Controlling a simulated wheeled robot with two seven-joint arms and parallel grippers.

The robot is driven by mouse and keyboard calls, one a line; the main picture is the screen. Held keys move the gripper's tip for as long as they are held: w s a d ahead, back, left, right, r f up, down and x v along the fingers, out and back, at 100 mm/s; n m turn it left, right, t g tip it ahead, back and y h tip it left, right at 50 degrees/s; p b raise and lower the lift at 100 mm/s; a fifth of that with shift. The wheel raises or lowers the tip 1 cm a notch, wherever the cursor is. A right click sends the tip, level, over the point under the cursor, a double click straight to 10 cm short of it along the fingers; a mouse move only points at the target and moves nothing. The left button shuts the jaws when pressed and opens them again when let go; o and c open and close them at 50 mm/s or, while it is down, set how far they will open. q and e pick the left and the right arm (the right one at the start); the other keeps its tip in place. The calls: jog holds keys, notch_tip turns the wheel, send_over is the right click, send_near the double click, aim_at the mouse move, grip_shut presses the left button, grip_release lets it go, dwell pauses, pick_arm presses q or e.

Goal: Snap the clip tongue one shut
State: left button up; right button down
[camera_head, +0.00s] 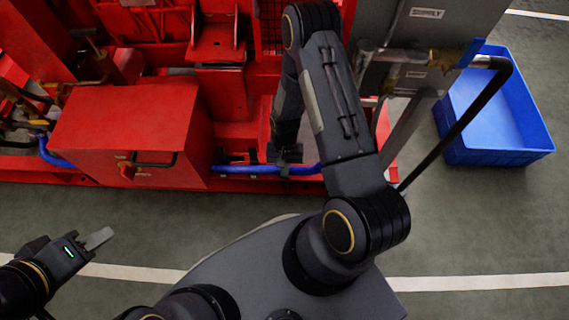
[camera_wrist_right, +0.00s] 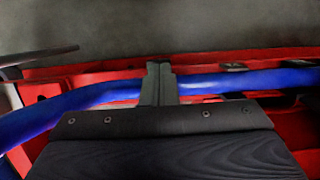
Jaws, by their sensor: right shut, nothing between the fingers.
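A blue hose (camera_head: 245,170) runs along the front edge of the red pumpset base, and it crosses the right wrist view (camera_wrist_right: 260,80). My right gripper (camera_head: 284,160) points down at the hose, with its fingers shut together and nothing between them. In the right wrist view its fingertips (camera_wrist_right: 159,68) overlap the hose; I cannot tell whether they touch it. A small dark piece (camera_wrist_right: 234,67) sits on the red edge right of the fingertips. I cannot tell whether it is the clip tongue. My left gripper (camera_head: 97,239) is over the floor at lower left, apart from the pumpset.
A red box with a handle (camera_head: 130,130) stands left of my right gripper. A blue crate (camera_head: 495,110) is on the floor at the right. A black bent bar (camera_head: 465,120) slants down beside my right arm. The grey floor in front is clear.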

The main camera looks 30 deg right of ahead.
jog(key=shift+f, duration=0.1)
jog(key=shift+s+a+f+b, duration=0.2)
jog(key=shift+s+f+b, duration=0.15)
jog(key=shift+f, duration=0.2)
jog(key=shift+s+a+f+b, duration=0.25)
jog(key=shift+f+b, duration=0.1)
jog(key=shift+f, duration=0.15)
jog(key=shift+r, duration=0.2)
jog(key=shift+s+p+v, duration=0.25)
jog(key=shift+p+v, duration=0.8)
jog(key=shift+v, duration=0.1)
notch_tip(320, 180, up, 13)
jog(key=p, duration=0.5)
jog(key=shift+p, duration=0.4)
jog(key=shift+a, duration=0.1)
